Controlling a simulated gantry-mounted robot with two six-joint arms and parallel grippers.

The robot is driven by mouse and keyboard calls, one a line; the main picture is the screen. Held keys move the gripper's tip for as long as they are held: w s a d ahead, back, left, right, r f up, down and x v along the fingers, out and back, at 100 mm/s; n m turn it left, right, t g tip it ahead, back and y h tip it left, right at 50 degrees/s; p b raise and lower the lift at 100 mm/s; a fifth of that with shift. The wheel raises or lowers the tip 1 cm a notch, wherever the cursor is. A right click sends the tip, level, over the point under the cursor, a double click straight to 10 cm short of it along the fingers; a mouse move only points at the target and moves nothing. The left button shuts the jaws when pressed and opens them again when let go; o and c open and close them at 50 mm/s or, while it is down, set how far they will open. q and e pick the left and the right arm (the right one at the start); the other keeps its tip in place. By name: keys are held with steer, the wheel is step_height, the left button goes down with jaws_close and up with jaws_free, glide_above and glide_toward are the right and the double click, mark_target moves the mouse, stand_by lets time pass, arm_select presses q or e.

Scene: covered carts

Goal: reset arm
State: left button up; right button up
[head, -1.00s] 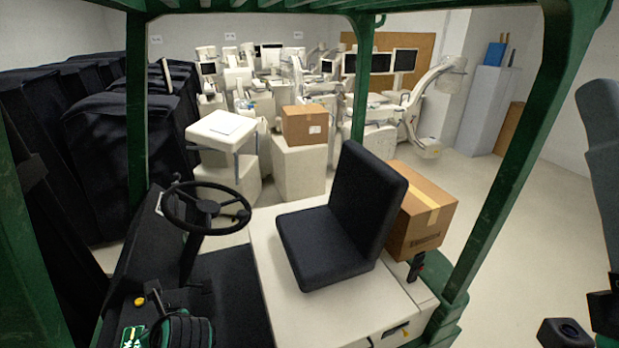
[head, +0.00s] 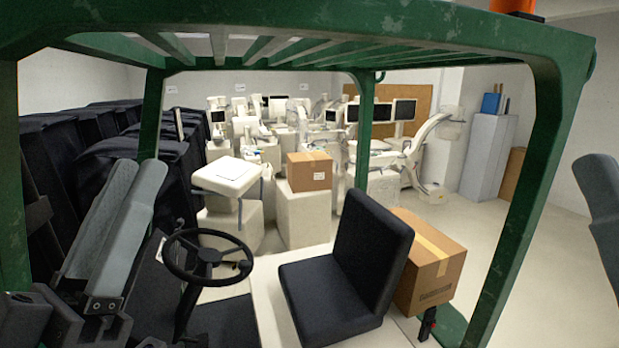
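My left gripper (head: 139,168) stands at the left of the head view, in front of the dark covered carts. Its two long grey fingers point up and lie side by side with no clear gap, and I see nothing between them. My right gripper (head: 606,205) shows only as one grey finger cut off by the right edge, so its opening is hidden.
A green-framed vehicle with a steering wheel (head: 208,256) and black seat (head: 350,270) fills the foreground. A cardboard box (head: 430,265) sits behind the seat. Covered carts (head: 135,180) crowd the left; white medical machines stand behind. Floor (head: 560,260) at right is clear.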

arm_select(q)
steer(key=w+a+f+n+g+y, duration=0.1)
steer(key=a+f+g+y, duration=0.15)
steer(key=a+y, duration=0.4)
steer(key=s+d+r+t, duration=0.3)
steer(key=s+r, duration=0.2)
steer(key=s, duration=0.1)
steer(key=shift+s+d, duration=0.35)
steer(key=shift+d, duration=0.05)
